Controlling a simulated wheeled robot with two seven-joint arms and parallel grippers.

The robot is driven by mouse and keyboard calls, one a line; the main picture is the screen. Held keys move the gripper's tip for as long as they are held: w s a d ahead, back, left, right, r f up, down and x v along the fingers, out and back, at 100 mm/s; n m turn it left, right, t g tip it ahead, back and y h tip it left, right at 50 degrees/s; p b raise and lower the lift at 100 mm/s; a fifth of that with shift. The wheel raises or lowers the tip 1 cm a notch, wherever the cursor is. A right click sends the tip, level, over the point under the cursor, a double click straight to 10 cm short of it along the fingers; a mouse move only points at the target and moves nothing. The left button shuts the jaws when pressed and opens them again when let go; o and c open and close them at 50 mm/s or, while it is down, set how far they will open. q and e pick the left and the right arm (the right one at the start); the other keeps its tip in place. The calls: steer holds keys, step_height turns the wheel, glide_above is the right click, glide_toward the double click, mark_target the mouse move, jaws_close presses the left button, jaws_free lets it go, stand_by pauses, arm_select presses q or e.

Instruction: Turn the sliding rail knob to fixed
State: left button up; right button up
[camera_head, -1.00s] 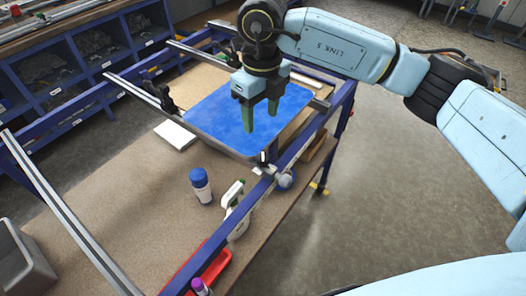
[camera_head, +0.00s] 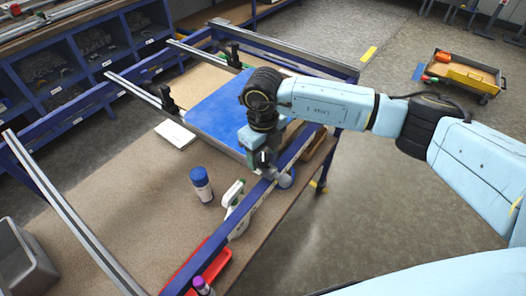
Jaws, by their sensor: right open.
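My right gripper (camera_head: 262,158) points down at the near blue rail, by the front corner of the blue sign panel (camera_head: 213,112). It is at the small dark knob on that rail, and the fingers and wrist largely hide the knob. I cannot tell whether the fingers touch it or which way it is turned. Other dark clamps stand on the sliding rails, one at the panel's left corner (camera_head: 168,99) and one at its far corner (camera_head: 234,54). My left gripper is not in view.
A blue-capped bottle (camera_head: 201,185) and a white spray bottle (camera_head: 234,200) stand near the blue front rail (camera_head: 222,232). A red tray (camera_head: 213,268) lies at the front. A grey bin (camera_head: 22,262) is at left. A yellow cart (camera_head: 463,73) stands on the floor.

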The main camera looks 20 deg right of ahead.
steer(key=c, duration=1)
steer(key=m, duration=0.3)
steer(key=shift+m, duration=2.2)
steer(key=o, duration=1)
